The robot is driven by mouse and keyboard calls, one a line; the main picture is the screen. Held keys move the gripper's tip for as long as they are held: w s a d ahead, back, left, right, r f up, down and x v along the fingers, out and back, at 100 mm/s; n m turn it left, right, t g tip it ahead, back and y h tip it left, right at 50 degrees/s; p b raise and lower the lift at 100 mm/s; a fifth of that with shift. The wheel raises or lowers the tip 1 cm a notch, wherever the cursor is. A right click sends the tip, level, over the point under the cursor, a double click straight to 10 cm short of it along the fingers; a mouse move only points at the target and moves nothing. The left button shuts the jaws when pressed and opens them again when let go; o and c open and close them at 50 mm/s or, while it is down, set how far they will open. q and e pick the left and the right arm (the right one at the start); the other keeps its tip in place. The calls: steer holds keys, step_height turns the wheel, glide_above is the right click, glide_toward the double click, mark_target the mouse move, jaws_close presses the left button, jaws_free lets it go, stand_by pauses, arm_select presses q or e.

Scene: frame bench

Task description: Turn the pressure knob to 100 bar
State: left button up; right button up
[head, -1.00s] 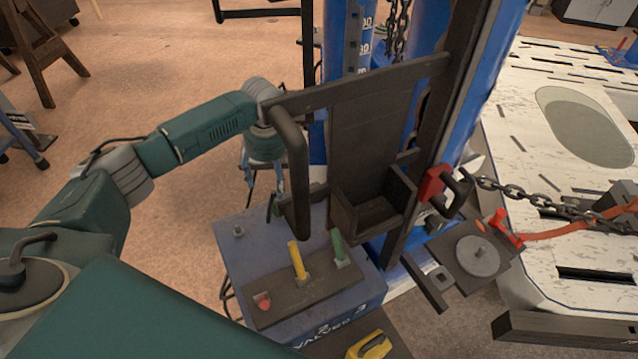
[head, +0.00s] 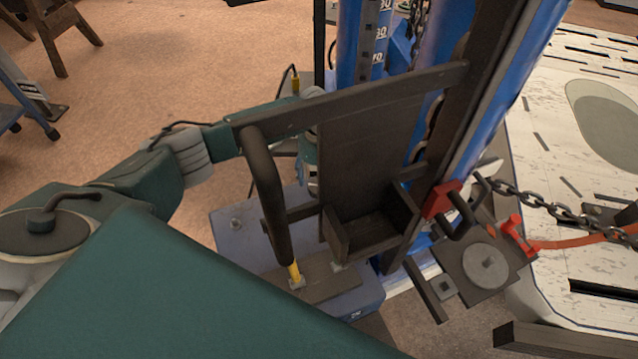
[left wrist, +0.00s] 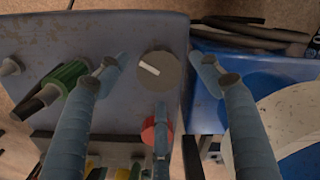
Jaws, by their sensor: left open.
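The pressure knob (left wrist: 159,77) is a round grey-brown dial with a white pointer mark, on top of the blue-grey pump box (left wrist: 135,30) in the left wrist view. The mark runs from upper left to lower right; I cannot read a scale. My left gripper (left wrist: 160,73) is open, one finger on each side of the knob, with gaps to both. In the head view the pump box (head: 230,225) shows below the dark frame, and the knob is hidden. My left arm reaches behind that frame, hiding the fingertips. My right gripper is not in view.
A dark metal frame with a tray (head: 372,228) and thick handle (head: 265,190) stands before the pump box. A yellow lever (head: 294,273) shows below the handle. A red knob (left wrist: 150,134) and green fitting (left wrist: 66,78) sit near the fingers. A chain (head: 540,205) hangs right.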

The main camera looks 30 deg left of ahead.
arm_select(q)
steer(key=shift+f, duration=1.15)
steer(key=c, duration=1.1)
steer(key=shift+c, duration=0.2)
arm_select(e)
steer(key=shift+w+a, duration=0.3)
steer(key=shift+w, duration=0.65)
